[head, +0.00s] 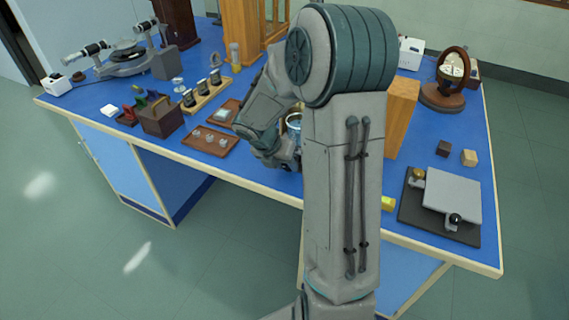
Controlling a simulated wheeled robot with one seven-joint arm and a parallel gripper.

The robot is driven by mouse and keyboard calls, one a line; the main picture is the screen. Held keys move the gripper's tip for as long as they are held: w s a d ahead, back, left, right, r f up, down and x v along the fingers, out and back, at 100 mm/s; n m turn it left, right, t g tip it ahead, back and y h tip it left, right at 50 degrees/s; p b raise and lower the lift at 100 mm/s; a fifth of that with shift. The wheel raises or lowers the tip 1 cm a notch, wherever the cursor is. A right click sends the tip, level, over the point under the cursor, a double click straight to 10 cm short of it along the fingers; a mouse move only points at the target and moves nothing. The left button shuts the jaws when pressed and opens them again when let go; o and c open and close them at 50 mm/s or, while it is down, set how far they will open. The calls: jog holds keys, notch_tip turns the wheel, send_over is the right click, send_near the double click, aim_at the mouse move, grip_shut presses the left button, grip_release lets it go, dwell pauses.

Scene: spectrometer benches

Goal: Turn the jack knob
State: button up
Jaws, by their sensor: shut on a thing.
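My arm rises in front of the bench and bends at a large round elbow. Its forearm reaches down behind the upright link to a wrist low over the bench near the front edge. My gripper's fingers are hidden behind that link, so what is between them does not show. At the right end, a device that looks like the jack (455,190) has a grey plate over a dark base. It has a brass knob (417,175) at its left and a black knob (454,220) at its front. The visible wrist is well left of this device.
The blue bench (240,170) holds a brown tray (210,142), a wooden box (160,117), a rack of dark cylinders (207,91) and an optical instrument (125,58).

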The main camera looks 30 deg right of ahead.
jog(key=shift+s+r, duration=0.1)
jog(key=shift+s+d+m+t+y+p, duration=0.2)
jog(key=shift+t+y+p, duration=0.2)
jog(key=shift+t, duration=0.2)
jog(key=shift+s+d+m+t+y+p, duration=0.1)
jog(key=shift+m+t+y+p, duration=0.15)
jog(key=shift+t+y, duration=0.3)
jog(key=shift+s+m+t+y, duration=0.1)
jog(key=shift+m+t+y, duration=0.15)
jog(key=shift+t+y, duration=0.7)
jog(key=t+y+b, duration=0.1)
jog(key=f+t+b, duration=0.1)
jog(key=t, duration=0.1)
jog(key=shift+s+d+m+y, duration=0.2)
jog(key=shift+m+y, duration=0.2)
jog(key=shift+t+y+b, duration=0.5)
jog(key=shift+t+b, duration=0.45)
jog(key=shift+t, duration=0.15)
jog(key=shift+r+m, duration=0.1)
jog(key=shift+m, duration=0.2)
jog(key=o, duration=1)
jog(key=shift+s+d, duration=0.1)
